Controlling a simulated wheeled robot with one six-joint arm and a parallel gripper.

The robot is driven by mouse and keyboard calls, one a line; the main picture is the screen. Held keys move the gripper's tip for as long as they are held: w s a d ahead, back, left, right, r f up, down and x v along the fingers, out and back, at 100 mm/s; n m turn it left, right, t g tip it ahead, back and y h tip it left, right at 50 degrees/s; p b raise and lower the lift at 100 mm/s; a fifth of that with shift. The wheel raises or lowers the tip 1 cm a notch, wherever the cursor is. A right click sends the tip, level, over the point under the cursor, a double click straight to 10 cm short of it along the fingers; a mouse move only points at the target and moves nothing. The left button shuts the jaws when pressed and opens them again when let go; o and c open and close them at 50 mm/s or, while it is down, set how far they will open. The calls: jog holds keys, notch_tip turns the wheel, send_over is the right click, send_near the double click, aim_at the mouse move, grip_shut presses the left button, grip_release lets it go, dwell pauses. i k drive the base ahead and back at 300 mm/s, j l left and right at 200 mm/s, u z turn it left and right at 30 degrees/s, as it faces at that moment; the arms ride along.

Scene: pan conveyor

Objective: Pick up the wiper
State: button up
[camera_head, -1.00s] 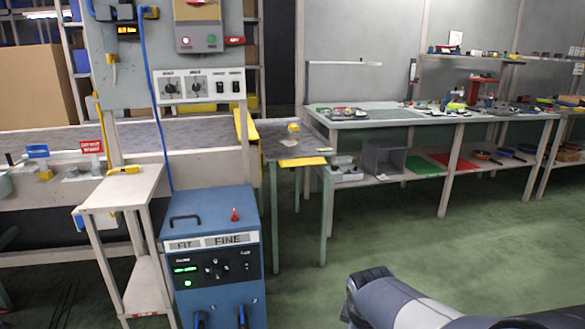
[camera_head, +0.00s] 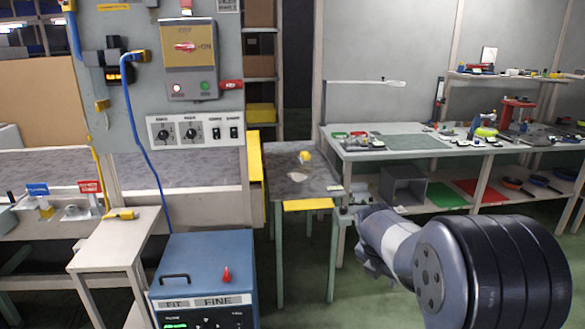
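No thing in view is clearly a wiper. A small round yellow object (camera_head: 305,156) stands on the small dark table in the middle, with a flat pale piece (camera_head: 298,177) in front of it. A small yellow item (camera_head: 120,215) lies on the white stand at the left. Either yellow item is too small to identify surely. My arm reaches in from the lower right, to the right of the small table and apart from both yellow items. No fingers can be made out at its far end.
The small dark table (camera_head: 275,185) stands between the conveyor (camera_head: 180,165) and a long workbench (camera_head: 400,152) with several tools. A blue machine (camera_head: 203,262) and the white stand (camera_head: 88,262) stand in front at the left. Green floor shows around the small table's legs.

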aim_at(305, 157)
jog(key=i+l+u, duration=0.3)
jog(key=i+l, duration=0.2)
jog(key=i+l+u, duration=0.1)
jog(key=l, duration=0.35)
jog(key=i+l+u, duration=0.15)
jog(key=i+l, duration=0.15)
jog(key=i+l+u, duration=0.15)
jog(key=l, duration=0.3)
jog(key=i+l+u, duration=0.15)
jog(key=l, duration=0.3)
jog(key=i+l+u, duration=0.15)
jog(key=l, duration=0.25)
jog(key=i+l+u, duration=0.15)
jog(key=l, duration=0.2)
jog(key=i+l+u, duration=0.35)
jog(key=l, duration=0.4)
jog(key=i+l+u, duration=0.15)
jog(key=l, duration=0.3)
jog(key=i+l+u, duration=0.15)
jog(key=l, duration=0.25)
jog(key=l+u, duration=0.15)
jog(key=l, duration=0.3)
jog(key=i+l+u, duration=0.15)
jog(key=i+l, duration=0.4)
jog(key=i, duration=0.15)
